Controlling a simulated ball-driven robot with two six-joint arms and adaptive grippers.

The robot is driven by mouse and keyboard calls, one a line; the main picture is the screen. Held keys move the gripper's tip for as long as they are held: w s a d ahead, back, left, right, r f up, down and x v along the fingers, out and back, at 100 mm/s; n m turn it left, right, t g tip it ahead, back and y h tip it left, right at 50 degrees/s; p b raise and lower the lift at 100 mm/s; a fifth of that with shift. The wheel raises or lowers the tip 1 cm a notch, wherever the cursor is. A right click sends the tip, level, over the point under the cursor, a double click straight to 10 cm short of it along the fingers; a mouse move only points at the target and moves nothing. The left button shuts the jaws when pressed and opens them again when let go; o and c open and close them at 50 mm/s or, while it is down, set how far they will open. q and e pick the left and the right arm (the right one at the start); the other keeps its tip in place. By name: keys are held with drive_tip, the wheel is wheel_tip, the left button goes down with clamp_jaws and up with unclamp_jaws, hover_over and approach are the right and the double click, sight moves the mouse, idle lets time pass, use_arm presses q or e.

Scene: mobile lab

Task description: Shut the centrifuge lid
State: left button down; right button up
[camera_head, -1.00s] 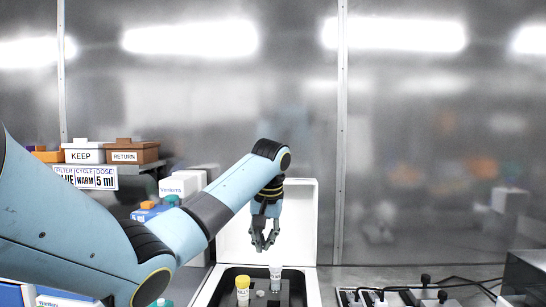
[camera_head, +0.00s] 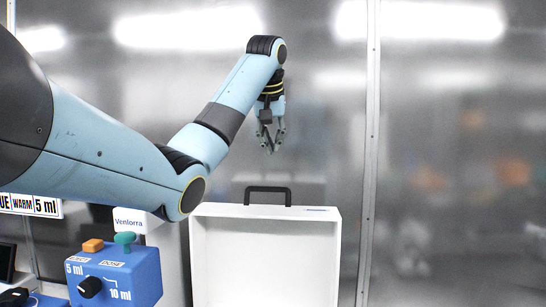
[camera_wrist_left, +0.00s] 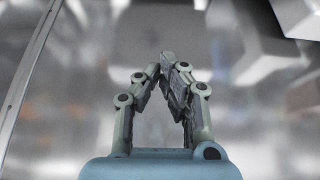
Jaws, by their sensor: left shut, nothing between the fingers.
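The centrifuge lid (camera_head: 265,262) stands upright and open in the head view, a white panel with a raised rim. A black handle (camera_head: 268,189) is on its top edge. The centrifuge body below is out of the frame. My left gripper (camera_head: 270,150) is above the lid's handle in the picture, pointing down and apart from it. Its fingertips meet with nothing between them, as the left wrist view also shows (camera_wrist_left: 167,58). My right gripper is not in view.
A blue box (camera_head: 118,275) with a black knob, an orange block and a green knob on top stands left of the lid. A white box (camera_head: 130,221) is behind it. A metal wall (camera_head: 450,180) fills the back.

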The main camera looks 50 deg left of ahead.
use_arm(q)
wheel_tip(320, 180, down, 9)
drive_tip(key=b, duration=0.1)
drive_tip(key=shift+r, duration=0.2)
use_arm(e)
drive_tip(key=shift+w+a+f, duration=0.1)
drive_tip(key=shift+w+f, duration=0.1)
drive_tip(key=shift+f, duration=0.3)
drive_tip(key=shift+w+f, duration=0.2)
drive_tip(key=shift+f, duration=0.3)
use_arm(q)
drive_tip(key=shift+w, duration=0.1)
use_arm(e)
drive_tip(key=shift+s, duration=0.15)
